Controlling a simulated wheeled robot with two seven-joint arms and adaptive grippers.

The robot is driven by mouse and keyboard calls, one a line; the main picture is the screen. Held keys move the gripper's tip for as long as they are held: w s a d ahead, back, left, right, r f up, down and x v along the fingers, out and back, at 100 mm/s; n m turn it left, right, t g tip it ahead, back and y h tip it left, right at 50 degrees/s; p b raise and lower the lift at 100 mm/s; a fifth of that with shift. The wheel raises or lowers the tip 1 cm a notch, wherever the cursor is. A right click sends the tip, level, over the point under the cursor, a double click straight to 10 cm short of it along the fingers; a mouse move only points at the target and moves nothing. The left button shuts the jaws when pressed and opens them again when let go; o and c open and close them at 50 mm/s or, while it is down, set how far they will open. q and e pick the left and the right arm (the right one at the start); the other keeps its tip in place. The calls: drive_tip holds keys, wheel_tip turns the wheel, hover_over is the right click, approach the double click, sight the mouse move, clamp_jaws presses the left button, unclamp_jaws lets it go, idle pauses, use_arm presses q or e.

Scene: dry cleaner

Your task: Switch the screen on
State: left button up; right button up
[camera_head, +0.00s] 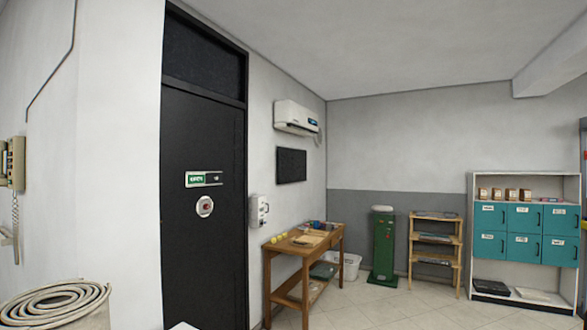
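A dark, flat screen (291,165) hangs on the left wall past the black door, below the white air conditioner. Its face is black and shows no picture. It is well away from me, seen at a slant. No button or switch on it can be made out at this distance. Neither of my grippers is in view.
A wooden table (281,248) with small items stands below the screen against the wall. A black door (203,262) is closer. A coiled hose (55,303) lies front left. A green cabinet (384,247), wooden shelf (434,243) and teal lockers (524,217) line the back. Tiled floor (400,308) is open.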

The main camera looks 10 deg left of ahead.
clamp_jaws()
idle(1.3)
